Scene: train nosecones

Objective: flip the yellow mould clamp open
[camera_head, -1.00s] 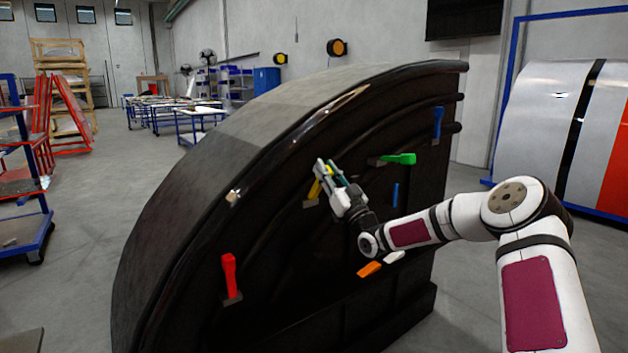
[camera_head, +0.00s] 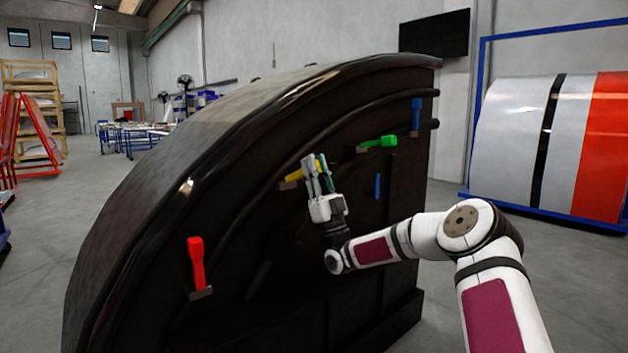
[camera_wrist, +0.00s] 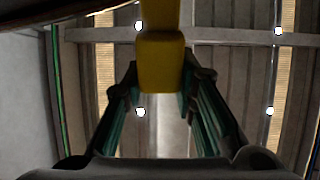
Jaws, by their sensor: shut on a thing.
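The yellow mould clamp (camera_head: 293,177) sits on the dark curved mould (camera_head: 240,265), near its upper middle. Its handle slants up to the right into my gripper (camera_head: 318,161). My gripper points upward and is shut on the handle, whose end is partly hidden by the fingers in the head view. In the wrist view the yellow handle (camera_wrist: 160,62) comes down from the top edge between the two teal-padded fingers. The clamp's base does not show in the wrist view.
A red clamp (camera_head: 196,263) stands lower left on the mould. A green clamp (camera_head: 380,141) and a blue clamp (camera_head: 416,117) are at the upper right, with a smaller blue piece (camera_head: 377,186) below.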

